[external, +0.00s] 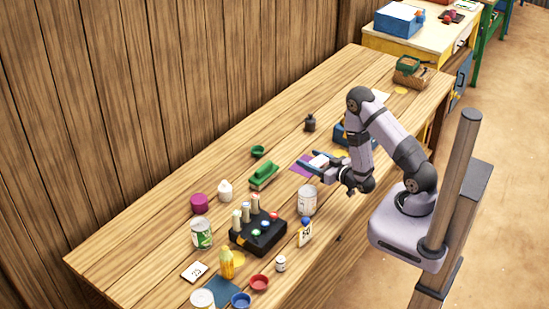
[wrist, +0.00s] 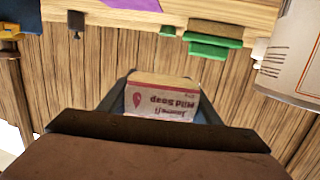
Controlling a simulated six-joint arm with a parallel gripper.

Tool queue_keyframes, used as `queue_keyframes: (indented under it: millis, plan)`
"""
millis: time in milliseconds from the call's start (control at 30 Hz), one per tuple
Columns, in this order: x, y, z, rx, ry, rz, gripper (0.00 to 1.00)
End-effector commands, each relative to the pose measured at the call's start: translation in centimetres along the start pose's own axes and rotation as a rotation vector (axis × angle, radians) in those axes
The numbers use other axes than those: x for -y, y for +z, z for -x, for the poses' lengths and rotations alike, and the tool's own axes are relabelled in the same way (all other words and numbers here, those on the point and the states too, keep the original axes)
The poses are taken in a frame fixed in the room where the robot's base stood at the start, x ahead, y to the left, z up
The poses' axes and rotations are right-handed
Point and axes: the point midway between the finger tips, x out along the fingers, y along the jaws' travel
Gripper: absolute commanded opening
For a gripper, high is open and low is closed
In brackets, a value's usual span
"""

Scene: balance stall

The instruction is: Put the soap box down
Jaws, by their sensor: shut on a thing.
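The soap box (wrist: 160,103) is a small white box with red "Mild Soap" lettering and a tan side. The wrist view is upside down, so the lettering reads inverted. In the external view the soap box (external: 319,161) shows as a white block over or beside a purple mat (external: 301,167). It looks held above the table (external: 225,165), but I cannot tell the exact height.
A tin can (external: 307,200) stands close in front of my gripper. The table's back left is clear.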

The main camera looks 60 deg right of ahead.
Motion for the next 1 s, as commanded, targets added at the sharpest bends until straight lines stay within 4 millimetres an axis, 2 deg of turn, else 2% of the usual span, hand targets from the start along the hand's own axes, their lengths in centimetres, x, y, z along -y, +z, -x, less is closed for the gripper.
queue_keyframes:
  millis: [33,233,300,400,500,567,667,767,1000]
  plan:
    - [-2.6,0.1,0.1,0.000,0.058,-0.009,0.35]
    - [-11.9,0.7,1.7,-0.001,0.269,-0.041,0.35]
    - [-14.2,0.9,2.5,0.000,0.314,-0.048,0.35]
    - [-16.6,1.4,3.5,0.001,0.348,-0.054,0.35]
    - [-18.0,1.7,4.3,0.001,0.345,-0.055,0.35]
    - [-18.1,1.9,4.6,0.000,0.320,-0.051,0.35]
    - [-16.9,2.0,4.7,0.000,0.245,-0.039,0.35]
    - [-14.6,1.9,4.5,-0.001,0.139,-0.023,0.35]
    - [-7.2,1.4,4.6,-0.003,-0.160,0.025,0.35]
